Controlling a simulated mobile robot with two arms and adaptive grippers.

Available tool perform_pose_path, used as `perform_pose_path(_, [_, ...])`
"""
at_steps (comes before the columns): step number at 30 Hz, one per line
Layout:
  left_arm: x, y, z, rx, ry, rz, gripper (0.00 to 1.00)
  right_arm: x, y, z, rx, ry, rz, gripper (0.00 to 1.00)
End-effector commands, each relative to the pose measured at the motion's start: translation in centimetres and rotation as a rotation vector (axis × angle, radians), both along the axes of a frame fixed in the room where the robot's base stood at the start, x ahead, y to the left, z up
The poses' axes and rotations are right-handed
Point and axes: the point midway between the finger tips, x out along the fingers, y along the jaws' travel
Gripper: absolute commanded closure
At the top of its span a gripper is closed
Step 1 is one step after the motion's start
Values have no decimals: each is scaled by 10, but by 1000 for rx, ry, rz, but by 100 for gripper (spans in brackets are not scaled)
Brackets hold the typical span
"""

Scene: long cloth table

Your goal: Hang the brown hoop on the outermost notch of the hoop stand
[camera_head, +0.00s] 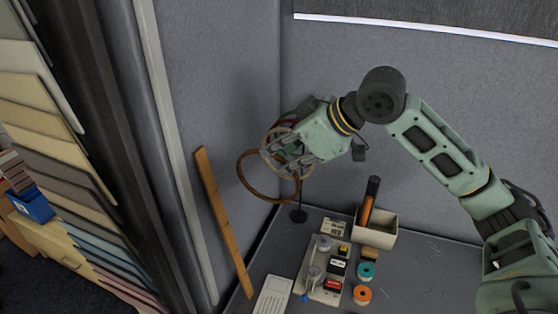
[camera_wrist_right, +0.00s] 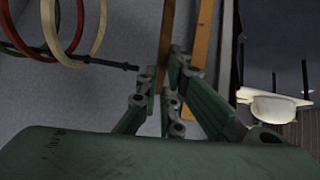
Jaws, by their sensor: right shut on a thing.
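My right gripper (camera_head: 297,163) is shut on the brown hoop (camera_head: 241,180), which hangs tilted at its left. In the right wrist view the fingertips (camera_wrist_right: 160,98) close on the hoop's brown band (camera_wrist_right: 165,42), seen nearly edge-on. The hoop stand shows its dark round base (camera_head: 299,216) below the gripper; the gripper hides much of its upper part. In the wrist view the stand's black arm (camera_wrist_right: 112,65) points toward the fingers, its bare tip just left of them. Green, red and cream hoops (camera_wrist_right: 101,30) hang further left on it. My left gripper is out of view.
A wooden strip (camera_head: 222,222) leans on the left panel. A box (camera_head: 376,228) with a dark-and-orange tool stands right of the stand. A tray (camera_head: 318,290) of spools and small boxes, loose spools (camera_head: 362,294) and a white item (camera_head: 272,296) lie nearer. Grey panels close the back and left.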

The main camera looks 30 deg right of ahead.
Motion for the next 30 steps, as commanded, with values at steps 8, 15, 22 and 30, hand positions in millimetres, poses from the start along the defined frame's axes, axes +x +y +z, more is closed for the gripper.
perform_pose_path(8, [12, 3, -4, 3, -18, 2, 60, 12, -13, -2, 2, -1, -1, 100])
perform_pose_path(15, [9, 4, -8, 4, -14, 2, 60, 21, -24, -3, 2, 0, -1, 100])
perform_pose_path(22, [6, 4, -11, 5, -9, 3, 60, 30, -34, -3, 1, 0, -2, 100])
perform_pose_path(30, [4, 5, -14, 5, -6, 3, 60, 41, -46, -3, 1, 0, -1, 100])
